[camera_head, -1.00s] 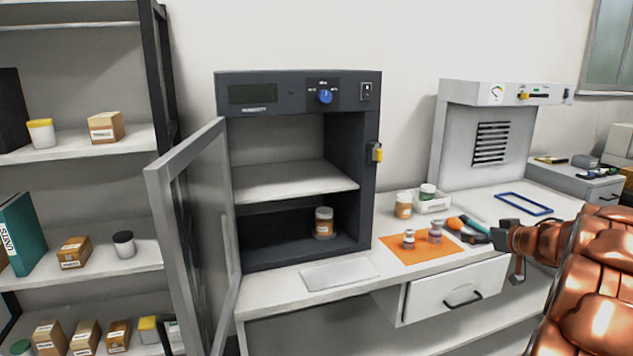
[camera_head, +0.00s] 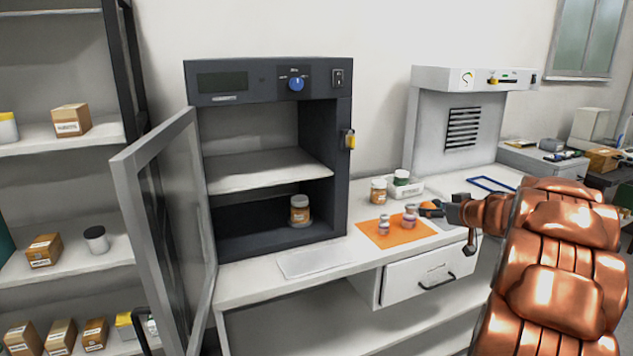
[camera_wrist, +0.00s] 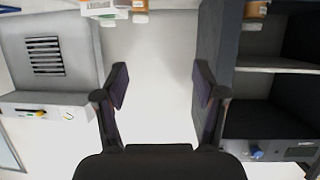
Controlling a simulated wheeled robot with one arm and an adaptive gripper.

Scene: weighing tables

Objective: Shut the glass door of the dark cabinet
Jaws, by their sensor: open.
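The dark cabinet (camera_head: 325,84) stands on the white table, with a blue knob on its top panel. Its glass door (camera_head: 184,215), in a grey frame, stands wide open, swung out from the cabinet's left side. A jar (camera_head: 300,210) with a white lid sits on the cabinet floor. A yellow latch piece (camera_head: 350,140) is on the cabinet's right front edge. My gripper (camera_head: 437,210) is right of the cabinet, over the table by the orange mat, far from the door. In the wrist view my gripper (camera_wrist: 161,85) is open and empty; the cabinet (camera_wrist: 285,135) shows inverted at right.
The orange mat (camera_head: 385,239) holds two small bottles. A jar (camera_head: 378,191) and a white tray (camera_head: 433,190) stand behind it. A white plate (camera_head: 313,263) lies before the cabinet. A shelf rack (camera_head: 75,262) stands left, close behind the door. A grey hood (camera_head: 420,130) stands right.

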